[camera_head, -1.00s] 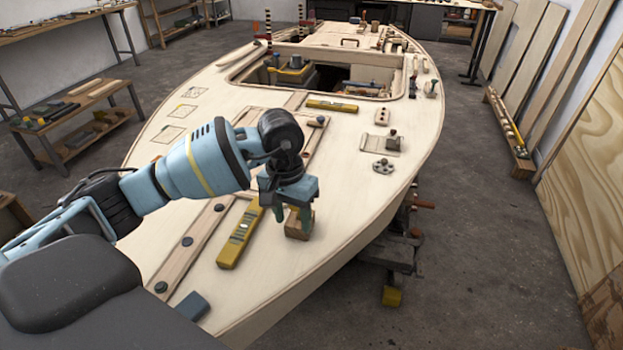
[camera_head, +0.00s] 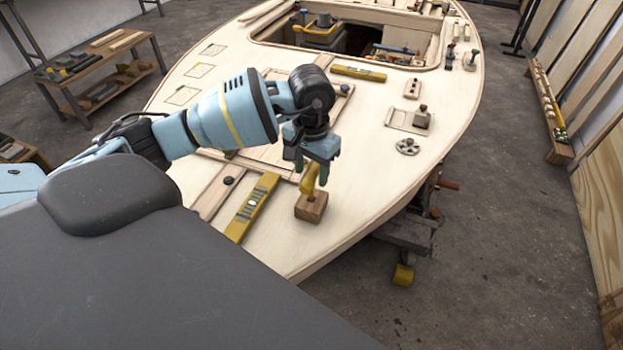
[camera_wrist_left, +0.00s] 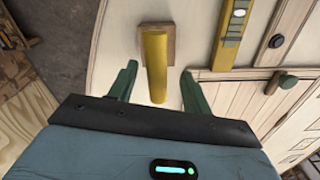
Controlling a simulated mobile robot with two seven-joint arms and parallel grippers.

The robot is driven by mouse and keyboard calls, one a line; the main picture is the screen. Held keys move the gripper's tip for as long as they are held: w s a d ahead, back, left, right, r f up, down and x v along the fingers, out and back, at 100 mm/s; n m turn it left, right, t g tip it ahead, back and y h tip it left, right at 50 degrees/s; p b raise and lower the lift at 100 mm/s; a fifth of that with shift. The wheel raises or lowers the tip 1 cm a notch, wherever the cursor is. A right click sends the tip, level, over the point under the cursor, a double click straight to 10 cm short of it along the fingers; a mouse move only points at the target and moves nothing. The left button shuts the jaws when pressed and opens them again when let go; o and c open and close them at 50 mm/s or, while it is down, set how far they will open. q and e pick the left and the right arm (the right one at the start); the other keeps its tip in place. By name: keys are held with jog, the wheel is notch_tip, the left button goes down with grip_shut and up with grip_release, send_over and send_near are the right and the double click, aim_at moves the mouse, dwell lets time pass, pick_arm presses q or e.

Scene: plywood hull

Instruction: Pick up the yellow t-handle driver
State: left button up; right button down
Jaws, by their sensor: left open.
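The yellow t-handle driver (camera_head: 309,181) stands in a small wooden block (camera_head: 311,208) on the plywood deck. In the left wrist view the driver (camera_wrist_left: 155,62) shows as a yellow bar, with the block (camera_wrist_left: 170,42) behind it. My left gripper (camera_head: 313,163) is just above the driver and partly hides its top in the head view. Its two green fingers (camera_wrist_left: 158,76) are open, one on each side of the driver, with a gap on both sides. Whether the driver's top is between the fingertips in depth I cannot tell. My right gripper is not in view.
A yellow spirit level (camera_head: 252,206) lies on the deck left of the block, and another level (camera_head: 359,73) lies farther back. A round metal fitting (camera_head: 407,147) sits to the right. The deck's right edge is near the block. Bare deck surrounds the block.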

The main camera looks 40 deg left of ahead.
aim_at(312, 193)
pick_arm(q)
jog(key=shift+f, duration=0.15)
jog(key=f, duration=0.2)
jog(key=f+p, duration=0.1)
jog(key=f, duration=0.1)
jog(key=shift+s+d, duration=0.25)
jog(key=shift+s, duration=0.05)
jog(key=shift+f, duration=0.45)
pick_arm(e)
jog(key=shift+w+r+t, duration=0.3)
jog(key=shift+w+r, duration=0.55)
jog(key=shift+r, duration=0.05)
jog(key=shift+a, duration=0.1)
pick_arm(q)
grip_shut()
